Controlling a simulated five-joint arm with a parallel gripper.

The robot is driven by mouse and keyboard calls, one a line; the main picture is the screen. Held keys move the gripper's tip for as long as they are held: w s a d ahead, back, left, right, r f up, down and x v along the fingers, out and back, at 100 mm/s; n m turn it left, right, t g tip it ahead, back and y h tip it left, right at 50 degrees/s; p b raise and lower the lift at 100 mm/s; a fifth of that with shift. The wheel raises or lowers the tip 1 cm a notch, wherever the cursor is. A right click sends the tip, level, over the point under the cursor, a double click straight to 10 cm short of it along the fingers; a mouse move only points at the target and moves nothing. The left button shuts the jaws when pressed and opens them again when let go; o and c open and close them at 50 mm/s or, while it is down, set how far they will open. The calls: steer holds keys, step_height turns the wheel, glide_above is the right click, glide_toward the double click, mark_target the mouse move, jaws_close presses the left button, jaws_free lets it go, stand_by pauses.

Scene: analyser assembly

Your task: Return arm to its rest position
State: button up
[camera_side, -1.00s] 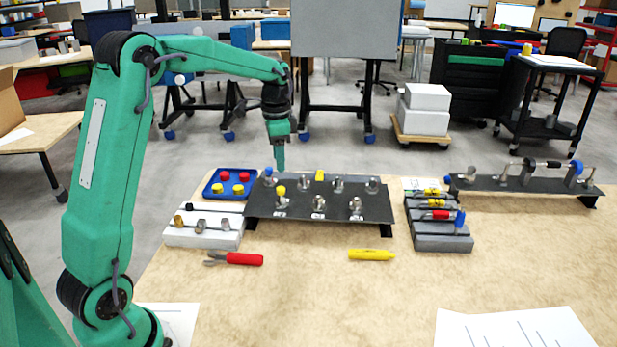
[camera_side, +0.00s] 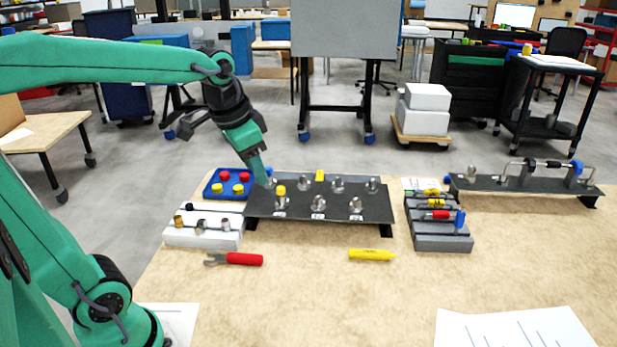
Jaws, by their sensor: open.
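My green arm reaches in from the left side. My gripper (camera_side: 262,170) is open, tilted down to the right, above the back left corner of the black plate (camera_side: 330,213). The plate carries several metal fittings, one with a yellow cap (camera_side: 281,191) and another yellow piece (camera_side: 319,175) at the back edge. The blue-capped fitting at the back left corner is mostly hidden behind my gripper. I see nothing held in the jaws.
A second black assembly (camera_side: 522,184) stands right.

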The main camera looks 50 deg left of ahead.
steer(key=s+d+f+n+t, duration=0.2)
steer(key=s+d, duration=0.2)
steer(key=s, duration=0.5)
steer(key=shift+s+f+h, duration=0.25)
steer(key=shift+f+h, duration=0.05)
steer(key=shift+f, duration=0.05)
